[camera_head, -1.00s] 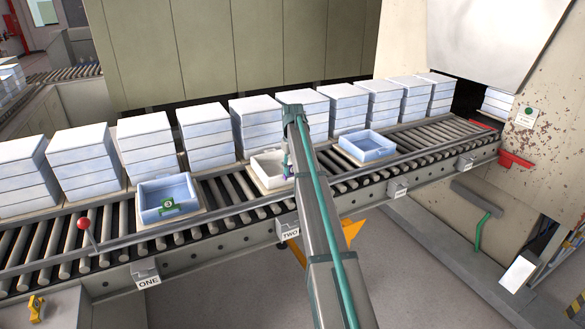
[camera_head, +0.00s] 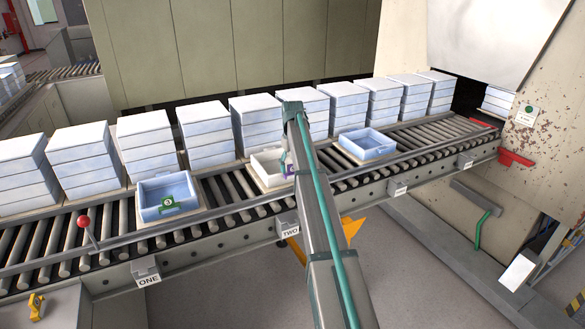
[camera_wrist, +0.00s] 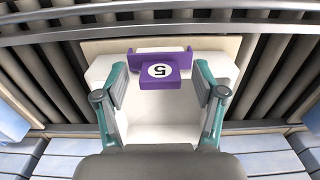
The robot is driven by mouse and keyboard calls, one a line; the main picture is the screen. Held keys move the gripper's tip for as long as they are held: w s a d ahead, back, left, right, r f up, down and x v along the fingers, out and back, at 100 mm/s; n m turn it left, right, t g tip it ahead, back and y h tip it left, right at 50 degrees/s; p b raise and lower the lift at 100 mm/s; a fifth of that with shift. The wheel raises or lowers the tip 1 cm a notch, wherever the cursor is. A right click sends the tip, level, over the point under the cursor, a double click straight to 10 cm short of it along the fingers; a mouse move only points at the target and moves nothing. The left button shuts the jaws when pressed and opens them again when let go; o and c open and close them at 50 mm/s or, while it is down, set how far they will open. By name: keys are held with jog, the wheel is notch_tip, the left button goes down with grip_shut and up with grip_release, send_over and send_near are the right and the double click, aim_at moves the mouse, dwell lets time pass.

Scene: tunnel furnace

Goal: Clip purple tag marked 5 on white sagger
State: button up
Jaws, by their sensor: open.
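The white sagger (camera_head: 264,168) sits on a tile on the roller conveyor, partly hidden by my arm in the head view. In the wrist view the white sagger (camera_wrist: 160,118) lies below my gripper (camera_wrist: 160,90). The purple tag (camera_wrist: 160,68), with a 5 on a white disc, sits at the sagger's wall at the top of that view. My gripper is open, with one finger on each side of the tag and gaps between. In the head view the purple tag (camera_head: 289,171) shows small beside my arm.
A blue sagger (camera_head: 165,193) with a green tag (camera_head: 174,207) stands to the left. Another blue sagger (camera_head: 367,145) stands to the right. Stacks of pale saggers (camera_head: 208,137) line the back. A red-knobbed lever (camera_head: 84,223) rises at the front left.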

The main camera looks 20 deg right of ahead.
notch_tip(320, 180, up, 11)
jog(key=shift+r, duration=0.15)
dwell(0.4)
